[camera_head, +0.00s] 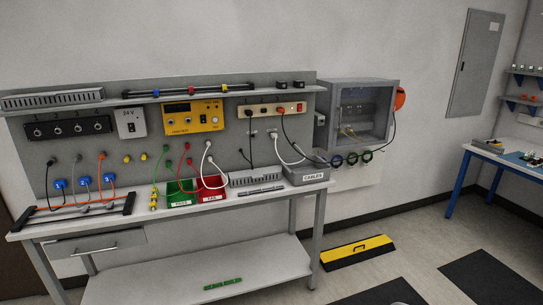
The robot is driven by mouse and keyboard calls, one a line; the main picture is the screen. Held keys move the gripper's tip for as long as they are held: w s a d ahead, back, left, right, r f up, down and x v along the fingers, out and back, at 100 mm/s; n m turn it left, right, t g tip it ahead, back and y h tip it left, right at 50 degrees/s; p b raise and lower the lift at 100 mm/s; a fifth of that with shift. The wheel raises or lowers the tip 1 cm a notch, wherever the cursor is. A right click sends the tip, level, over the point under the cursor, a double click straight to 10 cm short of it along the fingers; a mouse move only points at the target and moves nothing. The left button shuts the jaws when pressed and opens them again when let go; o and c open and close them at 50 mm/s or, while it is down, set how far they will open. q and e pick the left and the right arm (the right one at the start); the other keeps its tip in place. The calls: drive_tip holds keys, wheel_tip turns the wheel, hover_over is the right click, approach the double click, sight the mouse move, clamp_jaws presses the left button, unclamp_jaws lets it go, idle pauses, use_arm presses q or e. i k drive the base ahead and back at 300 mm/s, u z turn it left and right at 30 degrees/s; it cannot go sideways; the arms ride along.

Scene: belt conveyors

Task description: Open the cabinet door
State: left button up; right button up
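A grey cabinet box (389,88) is mounted on the wall just right of the workbench. Its front shows the inside, with components and yellowish wires; I cannot tell whether a clear door covers it or it stands open. An orange-red round part (400,98) sits on its right side, with a black cable hanging below. A second, flat grey cabinet door (476,62) is on the wall farther right and looks shut, with a small pale label near its top. Neither of my grippers is in view.
The workbench (200,267) fills the left side, with a tool panel, a green and a red bin, and a grey CABLES box (309,176). A yellow-black floor ramp (357,252) and dark mats (490,277) lie on the floor. A blue-legged table (458,185) stands at right.

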sight(337, 87)
drive_tip(key=i, duration=1.95)
drive_tip(key=z, duration=2.3)
drive_tip(key=i, duration=1.75)
drive_tip(key=u, duration=1.7)
